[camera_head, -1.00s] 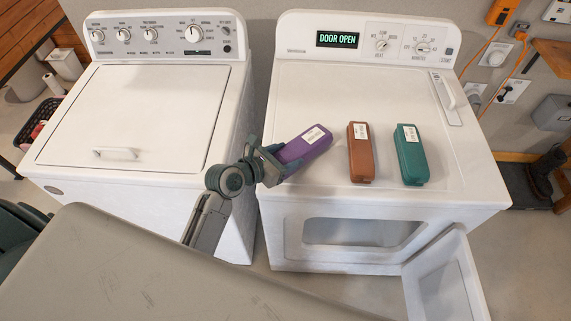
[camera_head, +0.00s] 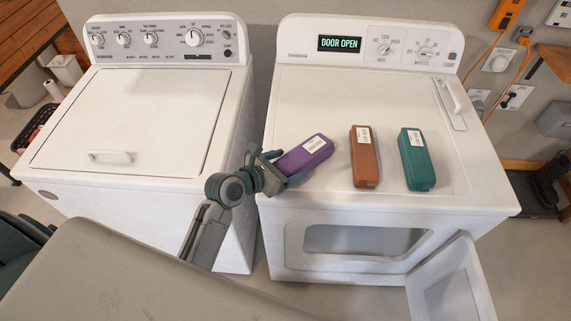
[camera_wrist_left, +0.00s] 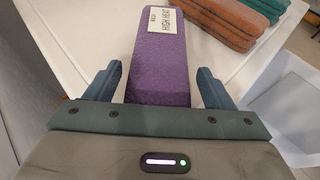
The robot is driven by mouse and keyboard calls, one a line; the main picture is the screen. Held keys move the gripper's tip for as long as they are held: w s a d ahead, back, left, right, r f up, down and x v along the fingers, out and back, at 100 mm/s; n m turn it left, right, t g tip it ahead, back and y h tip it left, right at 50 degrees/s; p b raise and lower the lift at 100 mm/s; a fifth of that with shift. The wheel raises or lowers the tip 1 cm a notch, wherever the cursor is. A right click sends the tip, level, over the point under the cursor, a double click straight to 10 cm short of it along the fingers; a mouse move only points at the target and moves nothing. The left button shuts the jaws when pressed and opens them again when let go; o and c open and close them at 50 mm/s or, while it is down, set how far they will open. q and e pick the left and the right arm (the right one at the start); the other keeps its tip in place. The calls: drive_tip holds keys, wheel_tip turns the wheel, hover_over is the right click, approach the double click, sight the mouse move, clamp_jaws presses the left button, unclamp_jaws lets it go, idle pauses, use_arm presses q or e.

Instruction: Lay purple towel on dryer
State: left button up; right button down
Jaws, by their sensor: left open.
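A folded purple towel (camera_head: 304,155) with a white label lies on the left front part of the white dryer's top (camera_head: 300,95). In the left wrist view the purple towel (camera_wrist_left: 160,60) lies between the spread fingers, and its label reads HIGH HEAT. My left gripper (camera_head: 285,168) is open at the towel's near end, with a finger on each side and gaps between fingers and towel (camera_wrist_left: 162,88). The dryer display reads DOOR OPEN. My right gripper is not in view.
A brown folded towel (camera_head: 364,160) and a green one (camera_head: 416,162) lie to the right on the dryer. The dryer's front door (camera_head: 455,285) hangs open. A washer (camera_head: 130,120) with its lid shut stands to the left. The dryer top behind the towels is clear.

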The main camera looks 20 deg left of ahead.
use_arm(q)
drive_tip(key=shift+r, duration=0.1)
drive_tip(key=b+v, duration=0.1)
drive_tip(key=v, duration=1.1)
